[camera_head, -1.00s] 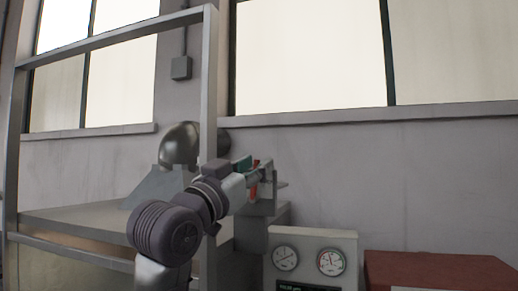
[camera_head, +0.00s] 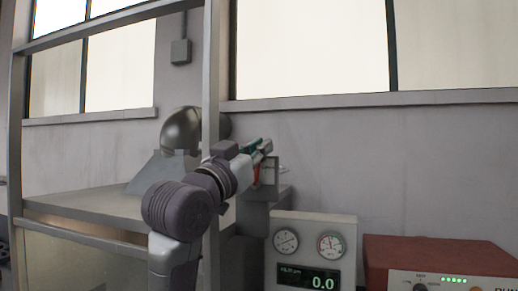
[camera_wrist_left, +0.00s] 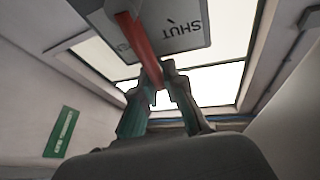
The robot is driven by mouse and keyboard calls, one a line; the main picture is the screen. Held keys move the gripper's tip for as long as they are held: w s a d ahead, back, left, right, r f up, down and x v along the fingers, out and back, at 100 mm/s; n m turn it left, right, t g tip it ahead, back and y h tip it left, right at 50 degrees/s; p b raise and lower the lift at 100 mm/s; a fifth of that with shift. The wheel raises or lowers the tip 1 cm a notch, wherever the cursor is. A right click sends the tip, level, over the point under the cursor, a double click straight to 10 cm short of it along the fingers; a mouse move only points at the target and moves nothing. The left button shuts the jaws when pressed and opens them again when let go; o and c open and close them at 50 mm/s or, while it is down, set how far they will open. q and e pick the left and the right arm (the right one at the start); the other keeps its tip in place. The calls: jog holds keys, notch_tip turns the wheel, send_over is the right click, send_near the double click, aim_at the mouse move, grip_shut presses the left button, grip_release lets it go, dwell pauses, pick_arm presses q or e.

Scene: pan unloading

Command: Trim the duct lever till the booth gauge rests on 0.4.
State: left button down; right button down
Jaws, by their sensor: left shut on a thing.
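The red duct lever (camera_wrist_left: 138,38) runs down from a grey plate (camera_wrist_left: 185,22) marked SHUT into my left gripper (camera_wrist_left: 158,88). The left gripper's fingers are closed around the lever's end. In the head view my left gripper (camera_head: 262,150) is at the duct box, with a bit of the lever (camera_head: 257,175) showing below it. The booth gauge panel (camera_head: 345,225) stands to the right and below. It has two round dials, left (camera_head: 285,241) and right (camera_head: 330,245), and a dark display (camera_head: 308,279) reading 0.0. My right gripper is not in view.
A booth with a metal frame (camera_head: 211,75) and a grey top (camera_head: 90,205) is at left, with a rounded metal duct (camera_head: 181,130) behind. A red box (camera_head: 440,255) with green lights sits right of the gauge panel. The wall above it is clear.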

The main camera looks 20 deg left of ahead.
pick_arm(q)
jog(key=shift+d+m+h, duration=0.3)
jog(key=shift+m, duration=0.5)
jog(key=shift+g, duration=0.3)
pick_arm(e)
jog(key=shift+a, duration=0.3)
pick_arm(q)
jog(key=c, duration=1.2)
grip_release()
jog(key=shift+d, duration=0.1)
jog(key=shift+s+f, duration=0.1)
jog(key=v, duration=1.1)
jog(key=shift+s+a+f, duration=0.2)
jog(key=shift+s, duration=0.1)
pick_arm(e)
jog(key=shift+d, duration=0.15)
